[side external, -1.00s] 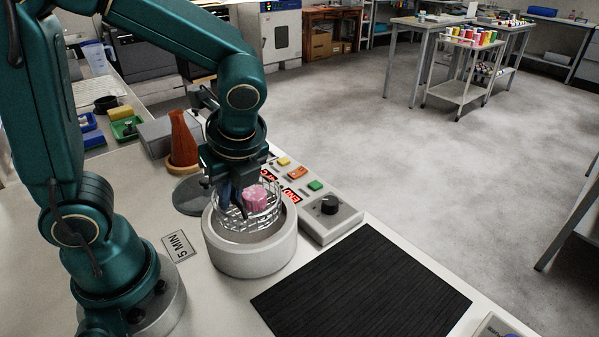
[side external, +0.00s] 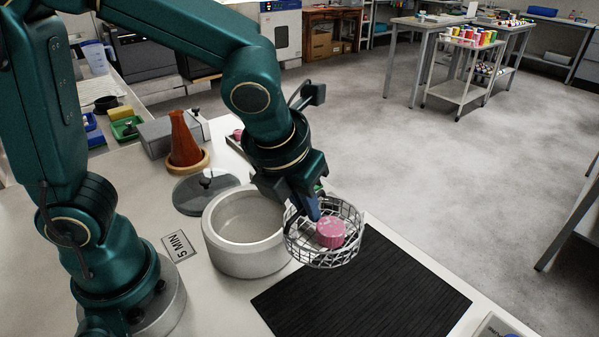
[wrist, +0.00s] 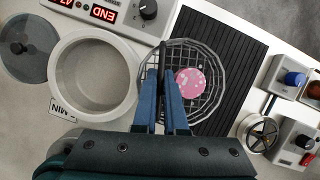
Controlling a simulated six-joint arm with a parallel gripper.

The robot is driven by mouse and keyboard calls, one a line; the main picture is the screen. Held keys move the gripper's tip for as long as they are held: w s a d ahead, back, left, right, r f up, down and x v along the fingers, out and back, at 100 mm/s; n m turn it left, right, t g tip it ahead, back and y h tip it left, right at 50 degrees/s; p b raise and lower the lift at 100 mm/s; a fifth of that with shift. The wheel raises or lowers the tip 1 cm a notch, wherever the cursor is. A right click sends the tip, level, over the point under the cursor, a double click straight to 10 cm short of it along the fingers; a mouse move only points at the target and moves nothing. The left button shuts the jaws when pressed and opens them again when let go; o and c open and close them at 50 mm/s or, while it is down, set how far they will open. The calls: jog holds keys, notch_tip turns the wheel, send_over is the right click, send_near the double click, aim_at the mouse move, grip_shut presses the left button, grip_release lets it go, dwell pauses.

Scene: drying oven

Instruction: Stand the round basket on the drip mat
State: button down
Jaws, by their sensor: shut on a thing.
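The round wire basket (side external: 345,250) holds a pink speckled round piece (side external: 331,232). My gripper (side external: 315,207) is shut on the basket's near side and holds it in the air, slightly tilted, between the white round pot and the drip mat. The black ribbed drip mat (side external: 375,295) lies flat and bare on the bench. In the wrist view the basket (wrist: 210,108) overlaps the left part of the mat (wrist: 238,60), and my fingers (wrist: 163,100) close on its left rim. The pink piece (wrist: 190,82) sits inside it.
The white pot (side external: 240,258) stands open and empty to the left. Its grey lid (side external: 190,200) lies behind it. A brown flask (side external: 184,140) stands further back. A control box with a lit display (wrist: 90,8) is beside the pot. Knobbed devices (wrist: 290,75) sit beyond the mat.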

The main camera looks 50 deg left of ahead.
aim_at(327, 241)
jog(key=d+m, duration=0.2)
jog(key=d+h, duration=0.1)
jog(key=d, duration=0.1)
jog(key=shift+s+f+m, duration=0.25)
jog(key=shift+m, duration=0.15)
jog(key=shift+s+d+f, duration=0.2)
jog(key=shift+s+d, duration=0.1)
jog(key=shift+d, duration=0.1)
jog(key=shift+s+d+f, duration=0.1)
jog(key=shift+f, duration=3.9)
jog(key=c, duration=1)
grip_release()
jog(key=shift+f, duration=0.1)
